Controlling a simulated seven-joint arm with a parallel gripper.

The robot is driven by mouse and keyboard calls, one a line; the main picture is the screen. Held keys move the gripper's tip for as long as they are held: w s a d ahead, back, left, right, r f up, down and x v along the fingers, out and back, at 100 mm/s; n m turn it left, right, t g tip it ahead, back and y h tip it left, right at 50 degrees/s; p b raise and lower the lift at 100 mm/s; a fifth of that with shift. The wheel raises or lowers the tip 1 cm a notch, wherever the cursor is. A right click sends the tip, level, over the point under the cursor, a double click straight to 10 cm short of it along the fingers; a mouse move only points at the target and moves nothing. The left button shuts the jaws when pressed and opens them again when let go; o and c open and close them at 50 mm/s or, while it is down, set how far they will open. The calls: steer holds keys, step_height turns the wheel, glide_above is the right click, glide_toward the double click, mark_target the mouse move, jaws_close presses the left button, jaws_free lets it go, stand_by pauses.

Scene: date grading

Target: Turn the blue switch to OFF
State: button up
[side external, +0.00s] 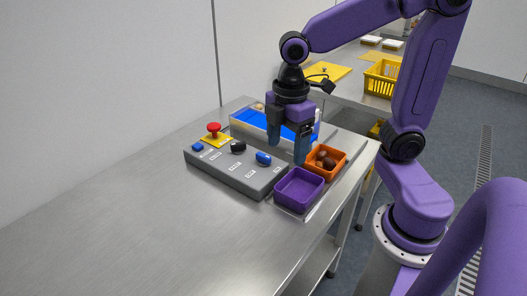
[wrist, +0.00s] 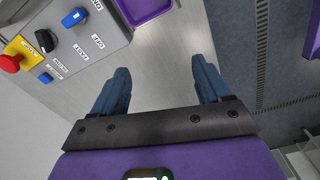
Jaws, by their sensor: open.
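The blue switch (side external: 263,158) is a small knob on the grey control box (side external: 231,180), at the right part of the box top in the side view. In the wrist view the blue switch (wrist: 74,17) shows at the upper left, with white ON and OFF labels near it. My gripper (side external: 288,155) is open and empty. It is above the right end of the box area, near the trays, and apart from the switch. In the wrist view both blue fingers of my gripper (wrist: 160,75) stand wide apart over bare metal. I cannot tell the switch's setting.
A black knob (side external: 238,146), a red button (side external: 214,128) on a yellow base and a blue button (side external: 197,147) share the box. A purple tray (side external: 300,201) and an orange tray (side external: 341,155) with dates stand at right. The table's front left is clear.

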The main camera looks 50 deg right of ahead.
steer(key=w+d+r+n, duration=0.15)
steer(key=w+d, duration=0.25)
steer(key=w, duration=0.5)
steer(key=n, duration=0.2)
glide_toward(263, 155)
steer(key=shift+m, duration=0.25)
step_height(263, 155, down, 8)
steer(key=shift+a+f, duration=0.1)
steer(key=shift+f, duration=0.15)
steer(key=c, duration=1.1)
steer(key=shift+o, duration=0.2)
